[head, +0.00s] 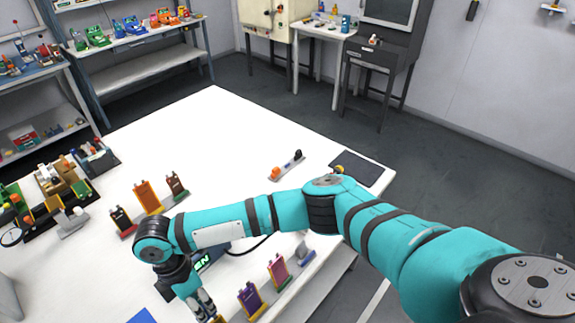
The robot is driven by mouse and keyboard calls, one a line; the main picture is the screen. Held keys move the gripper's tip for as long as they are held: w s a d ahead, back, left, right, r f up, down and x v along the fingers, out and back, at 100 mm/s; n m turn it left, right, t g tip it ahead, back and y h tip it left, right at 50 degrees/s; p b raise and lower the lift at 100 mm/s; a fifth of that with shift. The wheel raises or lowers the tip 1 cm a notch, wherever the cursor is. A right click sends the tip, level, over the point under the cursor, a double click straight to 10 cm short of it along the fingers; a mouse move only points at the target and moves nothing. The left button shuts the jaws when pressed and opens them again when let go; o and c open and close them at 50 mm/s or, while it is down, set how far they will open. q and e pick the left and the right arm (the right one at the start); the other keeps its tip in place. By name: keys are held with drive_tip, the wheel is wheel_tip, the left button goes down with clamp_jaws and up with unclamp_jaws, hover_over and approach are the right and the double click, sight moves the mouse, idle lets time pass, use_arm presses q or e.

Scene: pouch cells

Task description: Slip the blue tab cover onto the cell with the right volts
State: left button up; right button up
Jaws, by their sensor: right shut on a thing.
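My right gripper (206,307) points down over the table's front part, at the bottom edge of the view. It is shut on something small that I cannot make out. A yellow piece (219,318) shows right beside its fingertips, cut off by the frame. In the near row stand a purple cell (250,298) and a pink cell (277,271). In the back row stand a dark cell (122,218), an orange cell (147,197) and a brown cell (175,186). A dark device with green display letters (203,260) is partly hidden by my arm. I cannot identify the blue tab cover. My left gripper is out of view.
The white table (220,125) is clear toward the back. A blue flat piece (142,315) is at the bottom edge. Cluttered fixtures (55,190) stand at the left.

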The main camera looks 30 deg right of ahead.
drive_tip(key=shift+x, duration=1.05)
idle(0.4)
drive_tip(key=o, duration=0.9)
drive_tip(key=shift+c, duration=0.2)
drive_tip(key=shift+o, duration=0.2)
drive_tip(key=s+p+v, duration=0.1)
drive_tip(key=p+v, duration=0.5)
drive_tip(key=v, duration=0.3)
drive_tip(key=shift+r+p, duration=0.3)
drive_tip(key=shift+r, duration=0.25)
drive_tip(key=shift+d, duration=0.15)
